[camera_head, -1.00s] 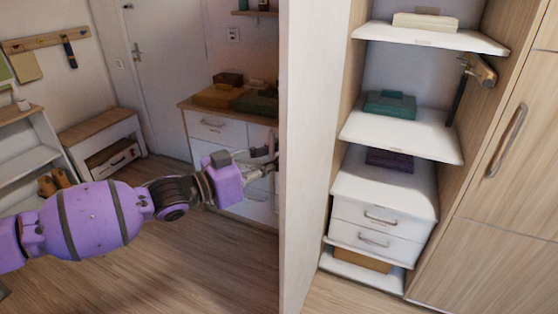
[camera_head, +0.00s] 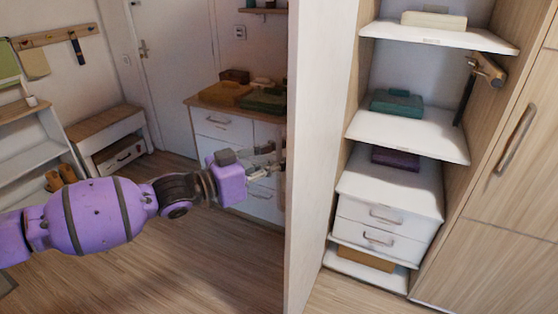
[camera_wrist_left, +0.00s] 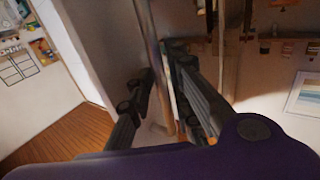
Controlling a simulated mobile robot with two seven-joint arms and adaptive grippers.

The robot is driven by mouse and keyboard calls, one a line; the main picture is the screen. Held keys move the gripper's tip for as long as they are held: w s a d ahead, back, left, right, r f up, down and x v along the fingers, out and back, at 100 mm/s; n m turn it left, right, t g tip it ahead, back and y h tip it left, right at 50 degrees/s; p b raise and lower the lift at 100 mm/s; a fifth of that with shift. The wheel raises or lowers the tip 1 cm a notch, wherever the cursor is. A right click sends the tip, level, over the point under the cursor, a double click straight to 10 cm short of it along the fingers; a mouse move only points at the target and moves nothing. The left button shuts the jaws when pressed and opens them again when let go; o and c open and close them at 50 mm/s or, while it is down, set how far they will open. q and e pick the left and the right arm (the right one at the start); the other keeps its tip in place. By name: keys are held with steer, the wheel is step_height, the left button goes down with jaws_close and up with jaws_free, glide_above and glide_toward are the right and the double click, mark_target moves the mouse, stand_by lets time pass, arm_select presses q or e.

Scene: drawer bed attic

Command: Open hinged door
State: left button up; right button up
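The hinged door (camera_head: 318,160) of the tall cabinet stands open, seen at a steep angle in the middle of the head view. The shelves behind it are exposed. My left gripper (camera_head: 272,165) is at the door's left side, by its outer face. The door's edge hides part of the fingertips. In the left wrist view, the two fingers of my left gripper (camera_wrist_left: 160,65) are apart, with an upright edge or bar showing between them. I cannot tell whether they touch it. The door's handle is not clearly visible. My right gripper is out of view.
The cabinet's white shelves (camera_head: 410,140) hold boxes, with a small drawer unit (camera_head: 380,225) below. A closed wooden door with a handle (camera_head: 515,140) is at the right. A white dresser (camera_head: 215,130) stands behind my left arm. Wooden floor (camera_head: 190,265) is clear in front.

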arm_select(q)
steer(key=v, duration=1.2)
steer(key=shift+s, duration=0.1)
